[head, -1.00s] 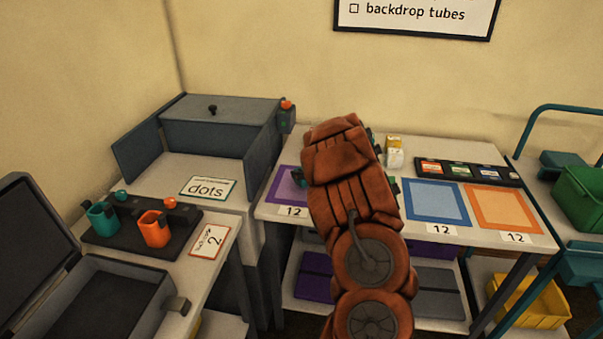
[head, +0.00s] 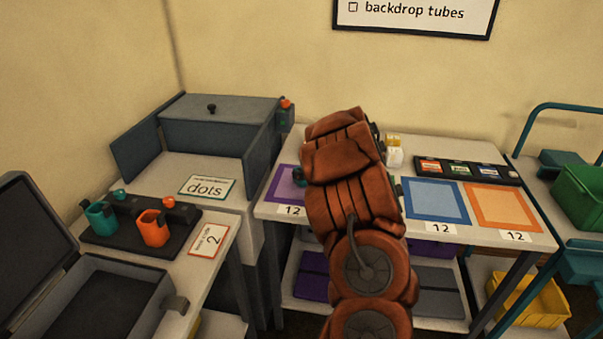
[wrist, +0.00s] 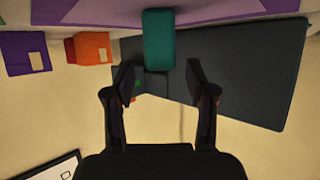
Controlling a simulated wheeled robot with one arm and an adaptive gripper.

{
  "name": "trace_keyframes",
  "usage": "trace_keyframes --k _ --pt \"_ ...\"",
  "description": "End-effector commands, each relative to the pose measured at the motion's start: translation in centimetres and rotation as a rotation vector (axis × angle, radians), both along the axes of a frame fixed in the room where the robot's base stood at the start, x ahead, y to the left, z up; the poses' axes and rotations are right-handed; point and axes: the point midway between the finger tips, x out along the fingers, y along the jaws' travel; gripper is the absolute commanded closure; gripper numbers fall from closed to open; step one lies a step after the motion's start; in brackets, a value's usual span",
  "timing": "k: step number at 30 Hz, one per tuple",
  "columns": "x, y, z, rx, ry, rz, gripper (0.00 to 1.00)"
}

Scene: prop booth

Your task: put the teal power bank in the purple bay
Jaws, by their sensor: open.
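The teal power bank (wrist: 158,40) stands upright in the wrist view, its foot on the purple-edged area. It lies ahead of my gripper (wrist: 160,75), roughly in line with the gap between the fingers. The fingers are open and apart, with nothing held between them. The purple bay (head: 282,185) is the purple-bordered square at the left of the table, partly covered by my arm.
A blue bay (head: 437,201) and an orange bay (head: 500,208) lie to the right. A dark tray (head: 468,171) and small pale boxes (head: 394,155) stand behind. A grey walled booth (head: 215,125) is on the left. Purple (wrist: 25,53) and orange (wrist: 88,48) boxes show in the wrist view.

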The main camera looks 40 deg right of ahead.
Motion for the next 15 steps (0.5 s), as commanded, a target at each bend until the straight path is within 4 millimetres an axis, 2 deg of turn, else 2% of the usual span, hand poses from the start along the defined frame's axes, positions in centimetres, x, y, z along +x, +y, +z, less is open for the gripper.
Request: trace_keyframes --k 3,15 --pt "-1.7 0.2 0.7 0.0 0.002 -0.003 0.44" --pt "-6.7 1.0 3.1 0.0 0.002 -0.003 0.44"
